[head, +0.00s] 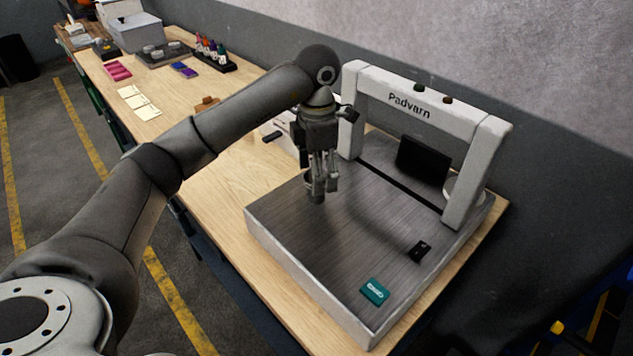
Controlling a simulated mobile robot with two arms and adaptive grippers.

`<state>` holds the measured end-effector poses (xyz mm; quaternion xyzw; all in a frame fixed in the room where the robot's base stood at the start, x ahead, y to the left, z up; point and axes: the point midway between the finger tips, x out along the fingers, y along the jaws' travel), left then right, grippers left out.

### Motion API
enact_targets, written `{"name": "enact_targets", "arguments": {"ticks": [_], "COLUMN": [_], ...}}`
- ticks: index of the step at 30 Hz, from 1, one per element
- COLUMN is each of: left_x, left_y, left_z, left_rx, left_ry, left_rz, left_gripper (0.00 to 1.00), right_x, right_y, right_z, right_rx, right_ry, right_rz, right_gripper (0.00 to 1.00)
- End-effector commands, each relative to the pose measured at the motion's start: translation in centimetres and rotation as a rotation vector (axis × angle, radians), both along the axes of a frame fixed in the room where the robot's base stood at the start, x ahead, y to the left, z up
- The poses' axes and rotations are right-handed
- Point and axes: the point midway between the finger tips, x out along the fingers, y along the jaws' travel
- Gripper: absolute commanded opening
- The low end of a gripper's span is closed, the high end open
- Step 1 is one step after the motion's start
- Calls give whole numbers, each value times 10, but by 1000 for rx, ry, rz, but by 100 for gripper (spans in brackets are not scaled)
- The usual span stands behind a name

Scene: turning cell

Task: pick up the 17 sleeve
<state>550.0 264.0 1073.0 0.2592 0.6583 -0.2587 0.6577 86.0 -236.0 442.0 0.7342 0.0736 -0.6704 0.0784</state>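My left gripper (321,190) points down over the grey metal plate of the Padvarn machine (330,245), near its left post. Its fingers are close together and seen partly edge-on, so I cannot tell whether they are open or shut. A small dark rounded shape shows at the fingers, too small to tell as a sleeve or as part of the gripper. I cannot make out any thing marked 17. My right gripper is not in view.
The white Padvarn arch (408,104) stands behind my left gripper. A teal block (375,291) and a small black block (420,251) lie on the plate. Farther left on the wooden table are a dark tray (165,54), pale cards (138,102) and a grey box (136,32).

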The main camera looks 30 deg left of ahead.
Motion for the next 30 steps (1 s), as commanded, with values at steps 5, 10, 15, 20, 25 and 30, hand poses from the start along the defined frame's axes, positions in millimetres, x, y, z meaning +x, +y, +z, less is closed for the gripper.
{"name": "enact_targets", "arguments": {"ticks": [5,10,15,20,25,30], "left_x": [-1,-1,0,0,0,0], "left_y": [2,2,2,2,2,2], "left_z": [-22,-32,-33,-33,-32,-32], "left_rx": [0,0,0,0,-1,-1], "left_ry": [4,0,0,0,-1,-1], "left_rz": [0,-1,-1,-1,0,0], "left_gripper": [68,68,68,50,28,6], "right_x": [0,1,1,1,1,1], "right_y": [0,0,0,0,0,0], "right_z": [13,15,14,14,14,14], "right_rx": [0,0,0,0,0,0], "right_ry": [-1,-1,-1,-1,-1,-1], "right_rz": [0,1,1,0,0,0], "right_gripper": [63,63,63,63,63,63]}}
